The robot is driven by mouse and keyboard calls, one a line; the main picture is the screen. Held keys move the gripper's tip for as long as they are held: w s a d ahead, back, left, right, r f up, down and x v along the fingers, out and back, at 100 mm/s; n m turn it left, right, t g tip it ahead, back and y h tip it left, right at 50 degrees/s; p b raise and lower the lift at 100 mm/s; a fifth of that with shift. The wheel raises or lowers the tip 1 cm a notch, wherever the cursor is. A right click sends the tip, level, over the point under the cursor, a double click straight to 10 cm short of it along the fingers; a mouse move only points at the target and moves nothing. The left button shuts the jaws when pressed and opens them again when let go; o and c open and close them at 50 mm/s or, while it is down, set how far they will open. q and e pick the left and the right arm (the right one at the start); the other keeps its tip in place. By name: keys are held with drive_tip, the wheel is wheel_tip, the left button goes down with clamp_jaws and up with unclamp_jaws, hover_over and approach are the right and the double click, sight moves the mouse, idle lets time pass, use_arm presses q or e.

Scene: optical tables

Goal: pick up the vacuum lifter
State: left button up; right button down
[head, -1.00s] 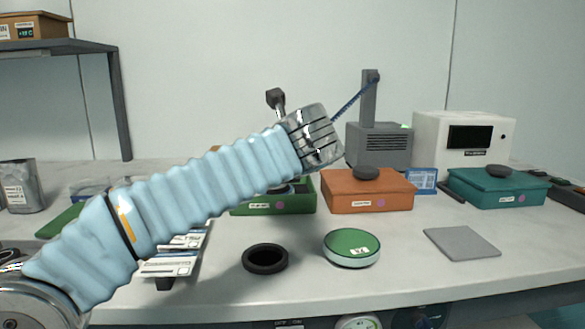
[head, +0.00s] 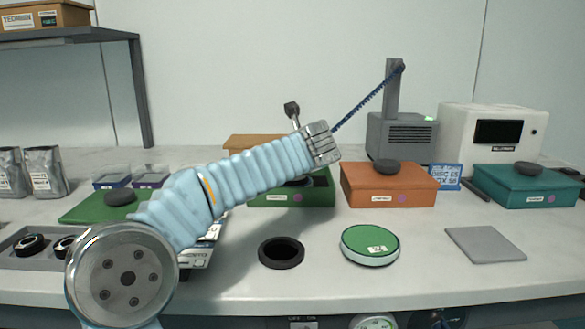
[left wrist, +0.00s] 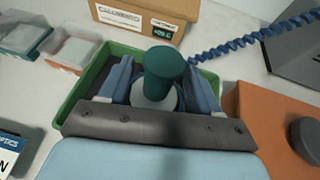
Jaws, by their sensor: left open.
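The vacuum lifter (left wrist: 165,60) shows in the left wrist view as a dark green cylindrical handle above a pale round part, over a green tray (left wrist: 92,95). My left gripper (left wrist: 160,84) is open, with one blue-grey finger on each side of the lifter. I cannot tell whether the fingers touch it. In the head view my left forearm and wrist hide the lifter and the fingers; the green tray (head: 290,199) shows below the wrist. A blue coiled hose (head: 368,100) runs from a grey post down behind my wrist. My right gripper is not in view.
An orange box (head: 388,190) with a dark puck stands right of the tray, and a teal box (head: 527,190) farther right. A cardboard box (left wrist: 140,20) is behind the tray. A black ring (head: 281,254), green-topped disc (head: 370,246) and grey plate (head: 485,245) lie in front.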

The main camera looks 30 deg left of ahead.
use_arm(q)
drive_tip(key=shift+w+a+f, duration=0.2)
drive_tip(key=shift+w+a, duration=0.15)
clamp_jaws()
